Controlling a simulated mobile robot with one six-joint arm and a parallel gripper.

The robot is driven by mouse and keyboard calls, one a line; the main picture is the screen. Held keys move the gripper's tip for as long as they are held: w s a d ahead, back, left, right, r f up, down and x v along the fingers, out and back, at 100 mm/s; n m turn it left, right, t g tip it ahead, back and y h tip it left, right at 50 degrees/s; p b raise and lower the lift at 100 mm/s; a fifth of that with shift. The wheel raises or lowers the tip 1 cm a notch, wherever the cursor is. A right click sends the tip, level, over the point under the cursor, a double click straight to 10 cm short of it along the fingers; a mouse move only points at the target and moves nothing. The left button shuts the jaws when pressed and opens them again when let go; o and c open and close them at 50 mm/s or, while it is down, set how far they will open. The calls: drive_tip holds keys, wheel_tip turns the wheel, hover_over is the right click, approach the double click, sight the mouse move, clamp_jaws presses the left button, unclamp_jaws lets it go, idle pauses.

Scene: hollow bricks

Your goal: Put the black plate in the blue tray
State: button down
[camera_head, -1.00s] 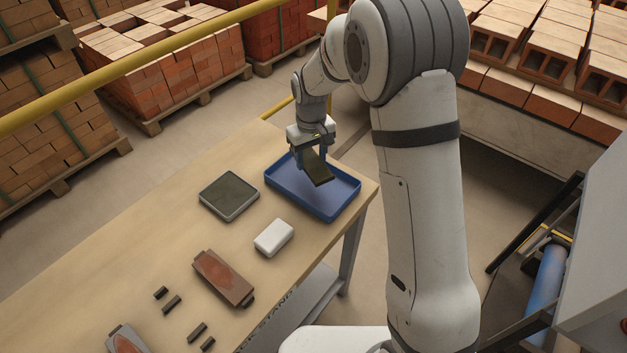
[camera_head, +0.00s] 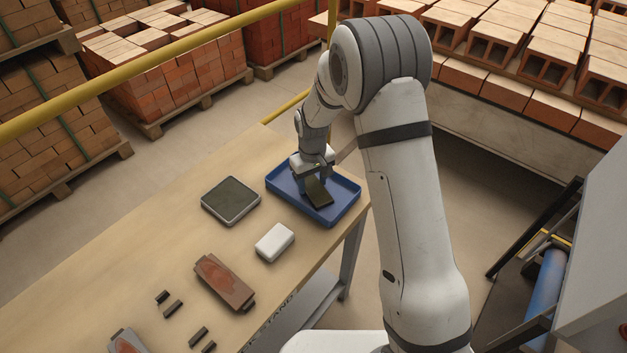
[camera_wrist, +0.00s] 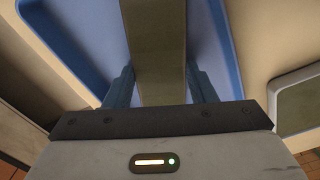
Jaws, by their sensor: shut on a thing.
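The black plate (camera_head: 318,192) is a dark, flat rectangular piece. It is held between the fingers of my gripper (camera_head: 314,180), inside the outline of the blue tray (camera_head: 345,208). The head view does not show clearly whether the plate touches the tray floor. In the wrist view the plate (camera_wrist: 157,45) runs up the middle between the two blue fingers of my gripper (camera_wrist: 160,88), with the blue tray (camera_wrist: 75,45) behind it. My gripper is shut on the plate.
Left of the tray is a grey square thing with a dark top (camera_head: 231,200). A white block (camera_head: 274,242) lies nearer on the wooden table (camera_head: 150,245). A reddish-brown piece (camera_head: 225,283) and several small dark bars lie towards the front. A yellow rail (camera_head: 160,65) runs behind the table.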

sight(313, 185)
drive_tip(key=c, duration=0.6)
unclamp_jaws()
wheel_tip(313, 185, up, 12)
drive_tip(key=s+d+r+m, duration=0.2)
drive_tip(key=s+d+r, duration=0.4)
drive_tip(key=r, duration=0.1)
drive_tip(key=s+d+r+m+t, duration=0.1)
drive_tip(key=s+d, duration=0.2)
drive_tip(key=s, duration=0.3)
drive_tip(key=s+d+r+m+t, duration=0.1)
drive_tip(key=s+d, duration=0.3)
drive_tip(key=s, duration=0.3)
drive_tip(key=s+d+r+m, duration=0.2)
drive_tip(key=s+d, duration=0.1)
drive_tip(key=s, duration=0.4)
drive_tip(key=shift+s+d+t+b, duration=0.15)
drive_tip(key=shift+d+t+b, duration=0.15)
drive_tip(key=shift+t, duration=0.1)
